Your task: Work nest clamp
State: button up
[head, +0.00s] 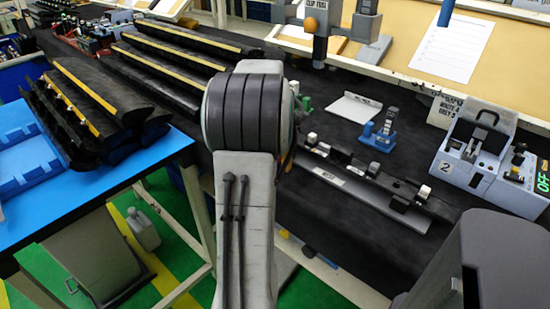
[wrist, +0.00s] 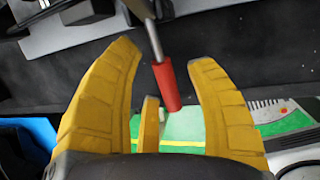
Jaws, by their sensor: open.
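The clamp's red handle (wrist: 166,86) shows in the wrist view on a thin metal lever (wrist: 153,38). My gripper (wrist: 163,60) has its yellow fingers spread, one on each side of the red handle. Gaps show between handle and fingers; depth is hard to tell. In the head view the long grey nest (head: 409,213) lies on the dark bench right of my arm, with black parts and pale blocks along it. My arm hides my gripper and the red handle in the head view.
A grey unit marked 2 (head: 470,178) stands right of the nest. A blue stand (head: 379,137) and a white plate (head: 354,107) are behind it. Black trim pieces with yellow strips (head: 165,70) lie at the left. A grey post (head: 321,30) rises behind my arm.

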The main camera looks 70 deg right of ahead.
jog(key=v, duration=1.2)
dwell(0.4)
